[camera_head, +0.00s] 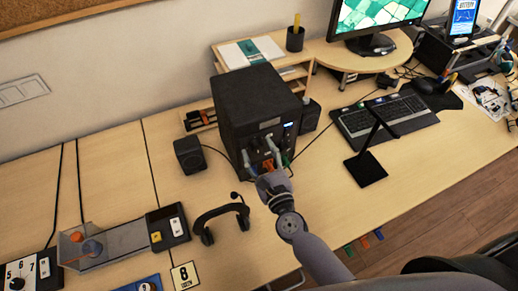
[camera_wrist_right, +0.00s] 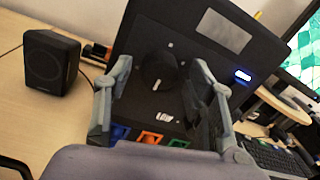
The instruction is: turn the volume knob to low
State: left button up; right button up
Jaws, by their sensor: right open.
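A black box-shaped unit (camera_head: 248,103) stands on the desk, its front panel facing me. In the right wrist view its round black volume knob (camera_wrist_right: 158,72) sits on the panel, with a white mark on it. A small lit blue display (camera_wrist_right: 243,76) is to the right of the knob. My right gripper (camera_head: 261,155) is in front of the panel. In the right wrist view my right gripper (camera_wrist_right: 161,65) is open, with one finger on each side of the knob and visible gaps between. Whether the fingertips touch the panel is unclear. My left gripper is not in view.
Blue, orange and green parts (camera_wrist_right: 150,138) line the panel's lower edge. A small speaker (camera_head: 190,155) stands left of the unit. Headphones (camera_head: 222,217) lie in front. A black stand (camera_head: 367,165) and keyboard (camera_head: 385,117) are to the right.

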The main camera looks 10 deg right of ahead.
jog(key=shift+c, duration=0.4)
jog(key=c, duration=1.1)
